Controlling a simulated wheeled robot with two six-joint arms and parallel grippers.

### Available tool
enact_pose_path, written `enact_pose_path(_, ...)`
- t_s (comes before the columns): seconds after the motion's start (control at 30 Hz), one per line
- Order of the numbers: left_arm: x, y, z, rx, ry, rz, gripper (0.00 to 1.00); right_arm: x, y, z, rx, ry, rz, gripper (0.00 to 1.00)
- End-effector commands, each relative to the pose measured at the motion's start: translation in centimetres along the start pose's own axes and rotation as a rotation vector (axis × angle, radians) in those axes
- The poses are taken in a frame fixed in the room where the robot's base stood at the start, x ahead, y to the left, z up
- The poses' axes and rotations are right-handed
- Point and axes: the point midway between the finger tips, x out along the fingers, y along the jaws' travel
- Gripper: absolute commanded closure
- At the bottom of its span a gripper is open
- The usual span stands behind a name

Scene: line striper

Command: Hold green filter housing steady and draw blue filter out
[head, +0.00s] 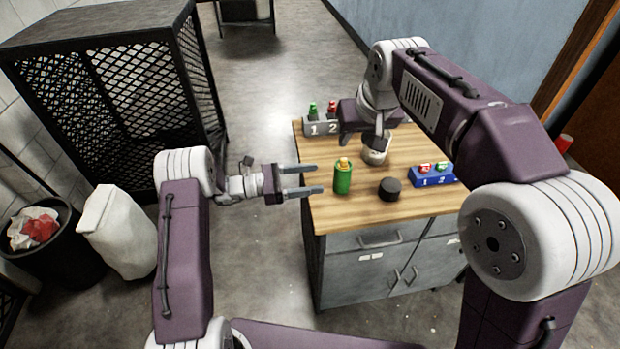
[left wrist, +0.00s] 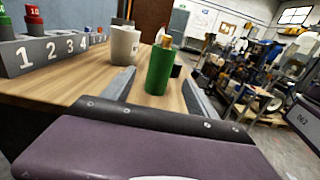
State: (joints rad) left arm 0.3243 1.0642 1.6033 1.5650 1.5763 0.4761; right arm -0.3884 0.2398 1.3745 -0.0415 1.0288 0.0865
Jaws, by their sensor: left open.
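The green filter housing (head: 343,179) stands upright on the wooden top of the cabinet, near its left edge. It also stands upright in the left wrist view (left wrist: 159,71). An orange-yellow piece (head: 344,161) sticks out of its top; I see no blue filter in it. My left gripper (head: 319,179) is open and empty, its two fingers pointing at the housing from the left, short of it. My right gripper (head: 362,138) hangs over the back of the worktop by a pale cup; its fingers are partly hidden, so its opening is unclear.
A pale cup (head: 375,153) and a dark round puck (head: 389,188) stand near the housing. A grey numbered rack (head: 320,127) is at the back left, a blue numbered block (head: 433,179) at the right. The front of the wooden worktop (head: 345,212) is clear.

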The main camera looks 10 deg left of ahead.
Motion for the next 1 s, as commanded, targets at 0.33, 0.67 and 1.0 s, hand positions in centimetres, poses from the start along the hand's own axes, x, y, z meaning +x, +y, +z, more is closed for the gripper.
enact_pose_path(0.33,5.2,-0.2,0.0,0.001,0.001,-0.008,0.33,0.0,0.0,0.0,0.0,0.0,0.0,0.64)
enact_pose_path(0.67,9.1,-0.1,0.0,0.003,0.002,-0.003,0.33,0.0,0.0,0.0,0.0,0.0,0.0,0.64)
enact_pose_path(1.0,9.2,-0.1,0.0,0.002,0.002,-0.003,0.61,0.0,0.0,0.0,0.0,0.0,0.0,0.64)
